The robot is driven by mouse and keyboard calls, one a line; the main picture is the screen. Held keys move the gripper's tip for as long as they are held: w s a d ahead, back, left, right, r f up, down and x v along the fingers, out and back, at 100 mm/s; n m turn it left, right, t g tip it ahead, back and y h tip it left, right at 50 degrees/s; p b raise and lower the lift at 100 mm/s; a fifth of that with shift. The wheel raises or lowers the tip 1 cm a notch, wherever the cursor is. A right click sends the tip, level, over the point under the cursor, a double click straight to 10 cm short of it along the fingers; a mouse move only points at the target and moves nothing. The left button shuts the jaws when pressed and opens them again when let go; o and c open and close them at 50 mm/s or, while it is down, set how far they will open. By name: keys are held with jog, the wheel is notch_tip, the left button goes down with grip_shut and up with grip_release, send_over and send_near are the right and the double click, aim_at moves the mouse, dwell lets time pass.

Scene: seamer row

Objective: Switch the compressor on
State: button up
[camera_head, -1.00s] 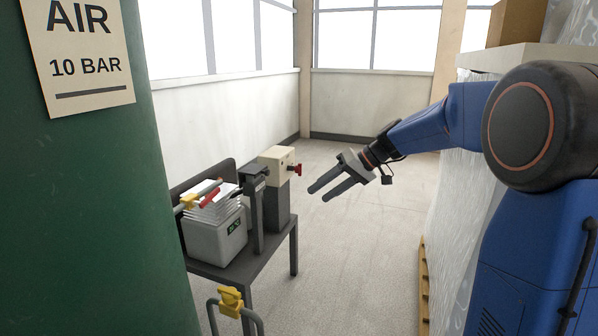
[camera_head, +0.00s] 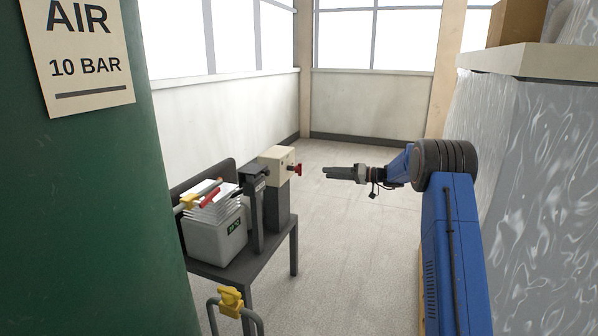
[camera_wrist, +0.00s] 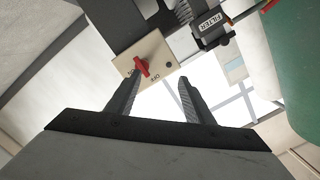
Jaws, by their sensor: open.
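A cream switch box (camera_head: 273,158) with a red rotary knob (camera_head: 295,169) on its face stands on a dark grey block at the back of a small dark table. In the wrist view the box (camera_wrist: 158,48) and red knob (camera_wrist: 142,67) show close up, with an OFF mark beside the knob. I cannot tell for sure which mark the knob points at. My gripper (camera_head: 325,173) is open and empty, apart from the knob and to its right in the head view. In the wrist view the knob appears near the left fingertip of my gripper (camera_wrist: 160,80).
The table (camera_head: 262,262) also holds a dark filter unit (camera_head: 255,200) and a grey box (camera_head: 215,242) under papers. A green tank (camera_head: 80,210) fills the left. A yellow valve (camera_head: 230,301) stands in front. Wrapped goods (camera_head: 540,190) stand right; the middle floor is clear.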

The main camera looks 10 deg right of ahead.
aim_at(299, 170)
jog(key=w+d+f+t, duration=0.1)
jog(key=w+d+f, duration=0.1)
jog(key=w+d, duration=0.15)
jog(key=x, duration=1.7)
jog(key=shift+a+r, duration=0.2)
jog(key=shift+a, duration=0.25)
jog(key=c, duration=1)
